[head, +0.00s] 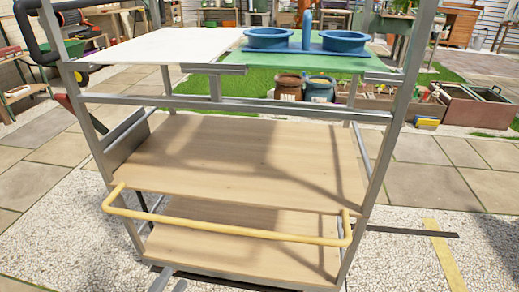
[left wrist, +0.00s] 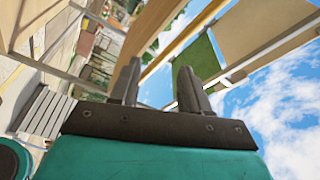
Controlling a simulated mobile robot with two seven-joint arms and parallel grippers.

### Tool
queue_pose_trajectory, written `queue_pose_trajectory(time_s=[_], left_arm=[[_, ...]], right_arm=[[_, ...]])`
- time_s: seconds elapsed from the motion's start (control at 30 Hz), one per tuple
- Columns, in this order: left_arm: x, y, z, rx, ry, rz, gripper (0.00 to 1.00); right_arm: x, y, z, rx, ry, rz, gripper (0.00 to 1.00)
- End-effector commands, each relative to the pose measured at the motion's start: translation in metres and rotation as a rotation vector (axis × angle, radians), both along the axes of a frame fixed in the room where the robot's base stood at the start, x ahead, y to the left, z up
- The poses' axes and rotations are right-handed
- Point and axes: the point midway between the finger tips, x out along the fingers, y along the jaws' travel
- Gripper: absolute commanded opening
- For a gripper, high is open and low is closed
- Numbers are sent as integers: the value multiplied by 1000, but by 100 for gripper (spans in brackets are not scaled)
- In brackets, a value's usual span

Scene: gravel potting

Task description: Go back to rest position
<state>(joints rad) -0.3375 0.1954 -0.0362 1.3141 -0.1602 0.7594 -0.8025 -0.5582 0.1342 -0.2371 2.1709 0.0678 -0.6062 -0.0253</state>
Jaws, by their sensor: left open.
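My left gripper (left wrist: 159,68) shows in the left wrist view with its two dark fingers apart and nothing between them. Its teal body fills the bottom of that view. I cannot make out its fingers in the head view. My right gripper is in neither view. A metal-framed cart (head: 280,106) stands ahead in the head view. Its upper wooden shelf (head: 230,155) and lower wooden shelf (head: 245,245) are bare.
A yellow bar (head: 225,229) juts from the cart's near side. A white board (head: 160,46) and a green mat (head: 290,63) cover the top. Two jars (head: 288,87) (head: 319,89) stand behind the cart. Open paving (head: 430,180) lies to the right.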

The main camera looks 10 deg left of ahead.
Motion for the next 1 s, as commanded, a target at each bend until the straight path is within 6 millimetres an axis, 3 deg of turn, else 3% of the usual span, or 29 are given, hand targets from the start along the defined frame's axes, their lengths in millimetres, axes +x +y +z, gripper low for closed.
queue_pose_trajectory(time_s=[0.27, 0.47, 0.73, 0.8, 1.0], left_arm=[[7, -47, 18, -411, 376, 62, 46], [-11, -82, 37, -691, 640, 118, 46], [-50, -120, 66, -962, 928, 191, 46], [-50, -115, 83, -956, 926, 205, 46], [-52, -105, 114, -945, 912, 228, 46]], right_arm=[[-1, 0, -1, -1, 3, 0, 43], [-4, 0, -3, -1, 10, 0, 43], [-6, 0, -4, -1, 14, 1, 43], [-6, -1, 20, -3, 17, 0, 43], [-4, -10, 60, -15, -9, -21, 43]])
